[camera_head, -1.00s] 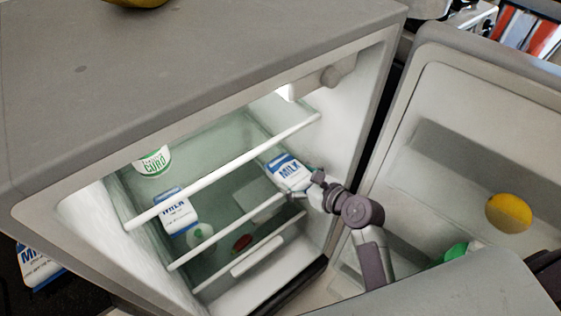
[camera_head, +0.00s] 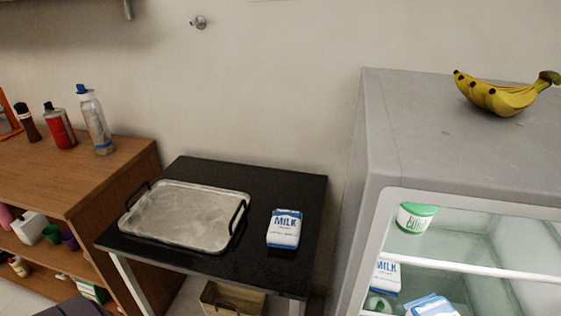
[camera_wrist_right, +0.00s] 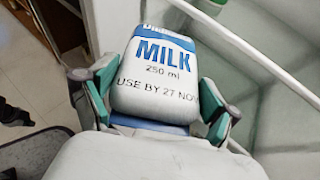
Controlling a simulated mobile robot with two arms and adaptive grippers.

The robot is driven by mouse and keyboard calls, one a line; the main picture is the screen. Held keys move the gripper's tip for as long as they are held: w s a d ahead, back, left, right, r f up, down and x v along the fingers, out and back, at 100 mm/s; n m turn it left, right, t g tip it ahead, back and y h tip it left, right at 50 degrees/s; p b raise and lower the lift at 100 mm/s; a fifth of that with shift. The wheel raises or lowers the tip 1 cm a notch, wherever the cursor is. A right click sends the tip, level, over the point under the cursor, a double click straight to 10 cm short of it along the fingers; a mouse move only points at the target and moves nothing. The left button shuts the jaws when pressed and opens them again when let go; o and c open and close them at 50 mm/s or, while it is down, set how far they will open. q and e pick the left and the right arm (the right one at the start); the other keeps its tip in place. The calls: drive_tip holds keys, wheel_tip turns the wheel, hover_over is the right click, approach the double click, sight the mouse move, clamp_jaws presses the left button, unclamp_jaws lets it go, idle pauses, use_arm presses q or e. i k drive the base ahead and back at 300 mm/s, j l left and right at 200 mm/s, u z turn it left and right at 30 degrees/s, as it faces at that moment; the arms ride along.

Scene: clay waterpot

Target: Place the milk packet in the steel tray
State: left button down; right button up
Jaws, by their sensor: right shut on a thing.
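The steel tray (camera_head: 190,215) lies empty on a black table (camera_head: 275,178) in the head view. One blue and white milk packet (camera_head: 284,229) lies on that table, just right of the tray. Another milk packet (camera_head: 387,275) is in the open fridge, and a tilted one (camera_head: 432,306) is cut off by the bottom edge of the head view. In the right wrist view my right gripper (camera_wrist_right: 150,88) is shut on a milk packet (camera_wrist_right: 160,75), with a finger at each side. The right gripper does not show in the head view. My left gripper is in neither view.
The fridge (camera_head: 445,145) stands right of the table, with bananas (camera_head: 505,95) on top and a curd tub (camera_head: 415,217) inside. A wooden shelf (camera_head: 70,175) with bottles stands left of the table. Pale fridge shelf bars (camera_wrist_right: 255,50) pass close to the held packet.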

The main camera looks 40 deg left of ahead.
sight(187, 213)
drive_tip(key=k+j, duration=0.2)
drive_tip(key=j, duration=0.15)
drive_tip(key=k+j, duration=0.2)
drive_tip(key=j, duration=0.15)
drive_tip(key=k+j, duration=0.15)
drive_tip(key=j, duration=0.15)
drive_tip(key=k+j, duration=0.1)
drive_tip(key=j, duration=1.4)
drive_tip(key=k+j, duration=0.15)
drive_tip(key=j, duration=0.65)
drive_tip(key=l+u, duration=0.05)
